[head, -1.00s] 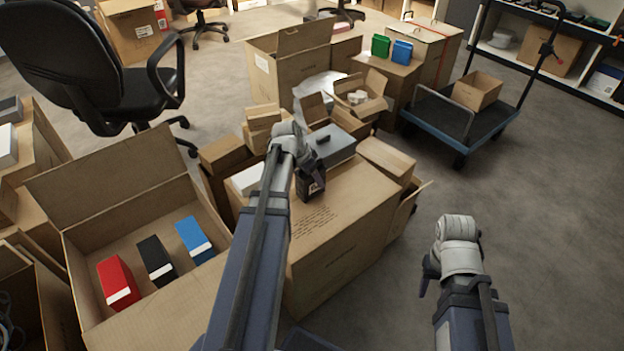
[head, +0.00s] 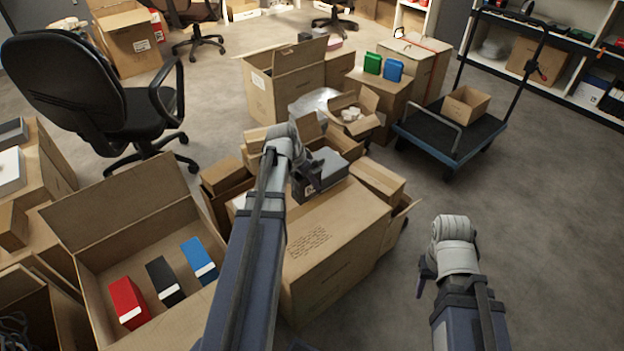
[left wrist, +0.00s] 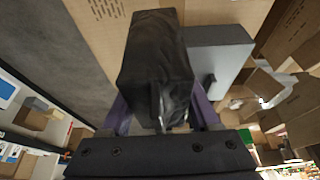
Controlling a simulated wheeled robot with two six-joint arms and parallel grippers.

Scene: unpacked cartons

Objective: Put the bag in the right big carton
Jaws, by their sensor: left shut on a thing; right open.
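The black bag (left wrist: 157,70) is in my left gripper (left wrist: 162,118), between its purple fingers in the left wrist view. In the head view the bag (head: 305,187) shows dark beside a grey box (head: 330,166), over the big closed carton (head: 335,225). I cannot tell whether it touches the carton's top. My left gripper (head: 298,168) is partly hidden by its own wrist. My right gripper (head: 424,275) is open and empty over the floor at the right. A big open carton (head: 120,215) at the left holds red, black and blue boxes. Another big open carton (head: 262,95) stands at the back.
Smaller cartons (head: 378,180) crowd around the closed carton. A blue trolley (head: 440,143) with a small open box (head: 466,104) stands at the back right. An office chair (head: 75,90) stands at the left. The floor at the right (head: 540,230) is clear.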

